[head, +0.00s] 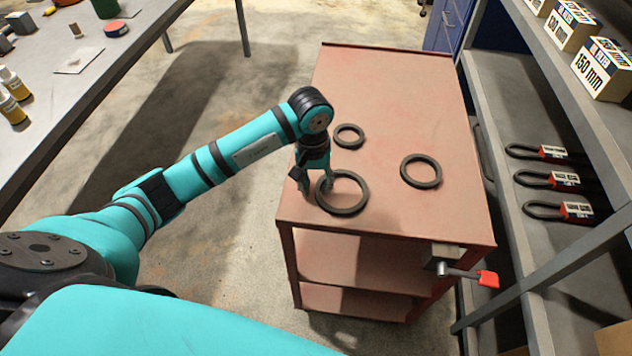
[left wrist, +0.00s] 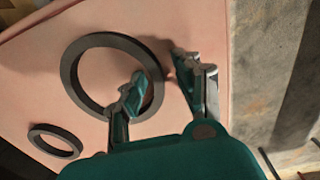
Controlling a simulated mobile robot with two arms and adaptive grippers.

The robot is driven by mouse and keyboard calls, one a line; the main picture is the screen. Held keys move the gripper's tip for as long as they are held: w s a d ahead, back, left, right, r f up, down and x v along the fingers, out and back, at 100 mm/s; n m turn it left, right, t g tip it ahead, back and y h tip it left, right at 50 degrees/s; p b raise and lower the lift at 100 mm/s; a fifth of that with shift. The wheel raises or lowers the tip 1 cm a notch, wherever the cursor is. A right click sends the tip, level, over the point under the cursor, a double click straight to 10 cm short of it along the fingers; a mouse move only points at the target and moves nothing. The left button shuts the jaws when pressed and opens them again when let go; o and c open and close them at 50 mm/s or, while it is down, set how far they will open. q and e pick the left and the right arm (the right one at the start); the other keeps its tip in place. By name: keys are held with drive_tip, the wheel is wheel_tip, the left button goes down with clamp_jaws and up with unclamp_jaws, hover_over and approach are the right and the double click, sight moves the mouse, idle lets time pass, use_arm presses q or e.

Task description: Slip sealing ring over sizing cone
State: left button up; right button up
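Three dark rings lie flat on the red cart top (head: 400,110): a large ring (head: 345,211) near the front left, a medium ring (head: 421,186) to its right, and a small ring (head: 348,147) behind. My left gripper (head: 316,186) points down at the large ring's left rim, open. In the left wrist view, the large ring (left wrist: 72,72) shows its right rim between the spread fingers (left wrist: 160,80), one finger over its opening and one outside. Whether they touch it is unclear. A smaller ring (left wrist: 55,131) lies lower left there. I see no sizing cone. My right gripper is out of view.
A vise-like block with a red-handled lever (head: 487,279) sits at the cart's front right corner. A grey shelf (head: 500,110) with boxes and black looped items stands right. A grey bench (head: 60,100) with bottles stands left. The cart's back half is clear.

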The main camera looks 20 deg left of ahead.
use_arm(q)
drive_tip(key=shift+r, duration=0.55)
wheel_tip(320, 180, up, 11)
drive_tip(key=b, duration=0.2)
drive_tip(key=shift+a+b, duration=0.3)
drive_tip(key=shift+b, duration=0.05)
drive_tip(key=shift+s, duration=0.1)
